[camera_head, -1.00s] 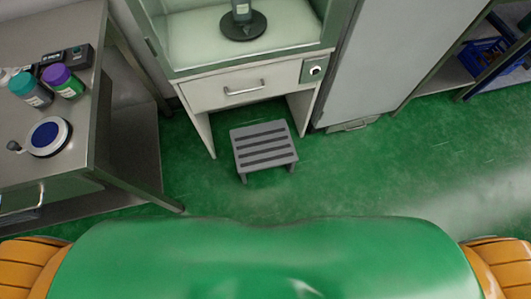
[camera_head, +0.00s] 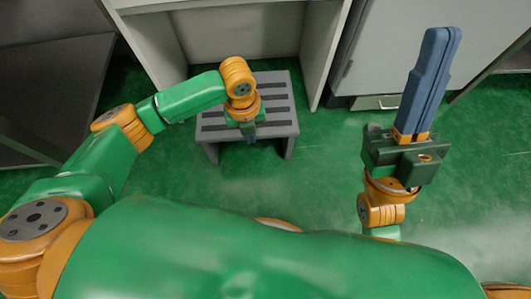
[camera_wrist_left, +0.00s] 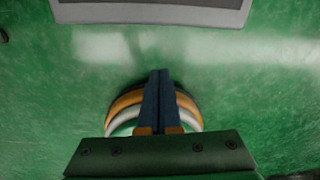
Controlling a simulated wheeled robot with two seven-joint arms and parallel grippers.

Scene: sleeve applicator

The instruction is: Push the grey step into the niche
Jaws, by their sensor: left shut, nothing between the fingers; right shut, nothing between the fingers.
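The grey step (camera_head: 276,91), with dark strips on its top, stands upright on the floor at the mouth of the niche (camera_head: 240,38) under the white cabinet. Its rear part lies between the side panels and its front sticks out. My left gripper (camera_head: 250,136) is shut and empty, pointing down, and overlaps the step's front edge in the head view; I cannot tell whether it touches. In the left wrist view its closed fingers (camera_wrist_left: 158,78) show over green floor, with a grey edge at the top. My right gripper (camera_head: 450,34) is shut and empty, right of the step.
The niche's right panel (camera_head: 325,55) stands close to the step's right side. A grey cabinet (camera_head: 405,50) is further right, behind my right gripper. A metal table (camera_head: 60,75) stands at the left. The green floor (camera_head: 310,185) in front of the step is clear.

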